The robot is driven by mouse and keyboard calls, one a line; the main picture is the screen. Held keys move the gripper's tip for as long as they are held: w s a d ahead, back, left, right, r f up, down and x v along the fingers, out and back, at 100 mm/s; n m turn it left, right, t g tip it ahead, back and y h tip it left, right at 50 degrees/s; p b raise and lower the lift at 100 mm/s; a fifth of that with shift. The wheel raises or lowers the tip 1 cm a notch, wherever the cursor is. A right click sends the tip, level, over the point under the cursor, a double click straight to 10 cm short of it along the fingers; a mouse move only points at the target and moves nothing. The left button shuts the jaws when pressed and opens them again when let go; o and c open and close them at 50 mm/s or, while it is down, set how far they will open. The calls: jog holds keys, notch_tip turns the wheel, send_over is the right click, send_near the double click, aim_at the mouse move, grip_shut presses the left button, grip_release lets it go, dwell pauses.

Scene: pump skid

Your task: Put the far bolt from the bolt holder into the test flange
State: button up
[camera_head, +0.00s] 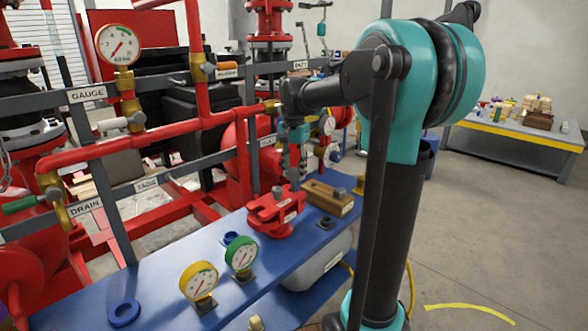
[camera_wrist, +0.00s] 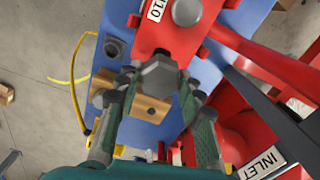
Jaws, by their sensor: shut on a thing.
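My gripper (camera_head: 294,172) is shut on a grey hex-head bolt (camera_wrist: 160,74); in the wrist view the bolt head sits between the two green-padded fingers (camera_wrist: 163,88). The bolt is over the edge of the red test flange (camera_head: 275,213), by a dark opening in it. The flange also shows in the wrist view (camera_wrist: 165,32), with another grey bolt head (camera_wrist: 187,12) in it. The wooden bolt holder (camera_head: 322,199) stands right behind the flange, partly under my fingers in the wrist view (camera_wrist: 150,108). A grey bolt (camera_head: 339,192) stands in the holder. The held bolt's lower end is hidden.
A grey nut-like part (camera_head: 326,223) lies on the blue bench (camera_head: 160,275) beside the flange. Red pipes and a grey rail labelled INLET (camera_wrist: 268,163) run close by.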

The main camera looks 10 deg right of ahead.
aim_at(294, 181)
jog(key=shift+f, duration=2.15)
jog(key=o, duration=1.3)
jog(key=shift+c, duration=0.2)
